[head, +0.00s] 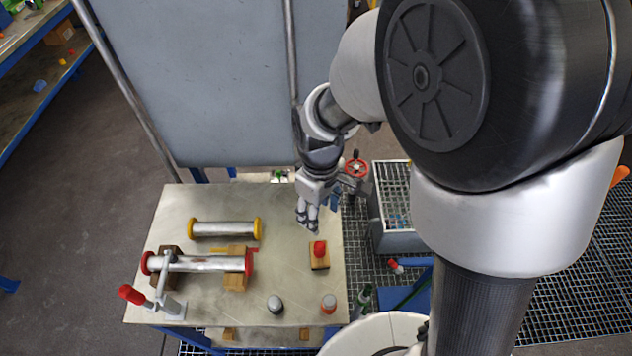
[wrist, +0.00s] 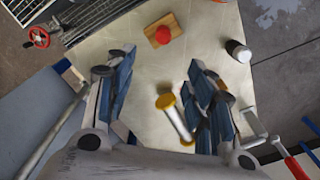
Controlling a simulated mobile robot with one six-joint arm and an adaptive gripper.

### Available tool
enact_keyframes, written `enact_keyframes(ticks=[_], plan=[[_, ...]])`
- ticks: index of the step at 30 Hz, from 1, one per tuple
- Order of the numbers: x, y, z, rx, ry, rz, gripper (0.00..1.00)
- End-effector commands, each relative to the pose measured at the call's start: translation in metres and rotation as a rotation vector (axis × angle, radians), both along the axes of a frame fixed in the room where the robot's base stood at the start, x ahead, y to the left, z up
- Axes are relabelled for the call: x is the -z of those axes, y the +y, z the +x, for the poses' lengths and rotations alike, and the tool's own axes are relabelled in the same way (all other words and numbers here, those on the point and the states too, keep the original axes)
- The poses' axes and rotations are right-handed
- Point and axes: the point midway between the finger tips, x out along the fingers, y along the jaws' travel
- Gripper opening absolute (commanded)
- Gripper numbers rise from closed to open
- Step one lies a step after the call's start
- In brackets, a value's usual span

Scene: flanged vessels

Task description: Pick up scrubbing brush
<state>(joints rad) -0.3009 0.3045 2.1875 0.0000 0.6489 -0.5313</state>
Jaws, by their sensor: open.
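The scrubbing brush looks to be the small wooden block with a red knob (head: 319,262) on the right side of the metal table (head: 185,205). It also shows near the top middle of the wrist view (wrist: 158,30). My gripper (head: 307,226) is above the table, behind the brush in the head view, with its fingers pointing down. In the wrist view my gripper (wrist: 158,62) has its blue-padded fingers spread wide with nothing held between them. The brush lies beyond the fingertips, apart from them.
A yellow-flanged pipe (head: 225,229) lies at the table's middle. A red-flanged pipe (head: 200,264) rests on wooden blocks beside a red-handled clamp (head: 160,300). A grey panel (head: 215,80) stands behind.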

Motion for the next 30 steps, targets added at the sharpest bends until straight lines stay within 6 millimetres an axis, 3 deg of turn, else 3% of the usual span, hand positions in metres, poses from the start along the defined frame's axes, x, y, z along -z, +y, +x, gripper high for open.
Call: enact_keyframes(ticks=[3,12,23,30], plan=[[0.03,-0.001,-0.002,0.001,0.006,-0.002,0.49],[0.092,-0.001,-0.002,0.003,0.004,-0.002,0.49],[0.116,-0.001,-0.003,0.003,0.001,0.0,0.49],[0.153,-0.001,-0.008,0.003,0.003,-0.001,0.49]])
